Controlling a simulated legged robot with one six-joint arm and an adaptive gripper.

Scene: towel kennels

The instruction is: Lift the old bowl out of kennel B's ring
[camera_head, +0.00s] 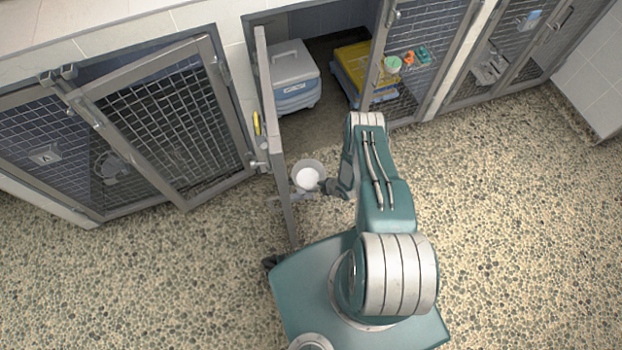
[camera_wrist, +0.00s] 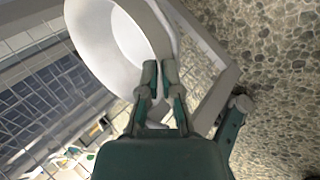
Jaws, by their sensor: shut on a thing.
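The bowl (camera_head: 307,178) is white inside with a grey rim, beside the open door (camera_head: 283,190) of the middle kennel. In the wrist view the bowl (camera_wrist: 90,35) fills the top, tilted in the picture. My gripper (camera_head: 329,187) reaches it from the right. In the wrist view my gripper's fingers (camera_wrist: 159,75) are shut on the near edge of its wall. A grey fitting (camera_head: 274,201) shows on the other side of the door. I cannot make out the ring clearly, nor whether the bowl still sits in it.
The middle kennel holds a grey-white carrier (camera_head: 292,75) and a yellow and blue stack (camera_head: 356,70). The left kennel's mesh door (camera_head: 165,120) stands ajar near the open door. Small coloured items (camera_head: 408,59) sit at the right mesh door. The pebbled floor (camera_head: 510,230) at right is clear.

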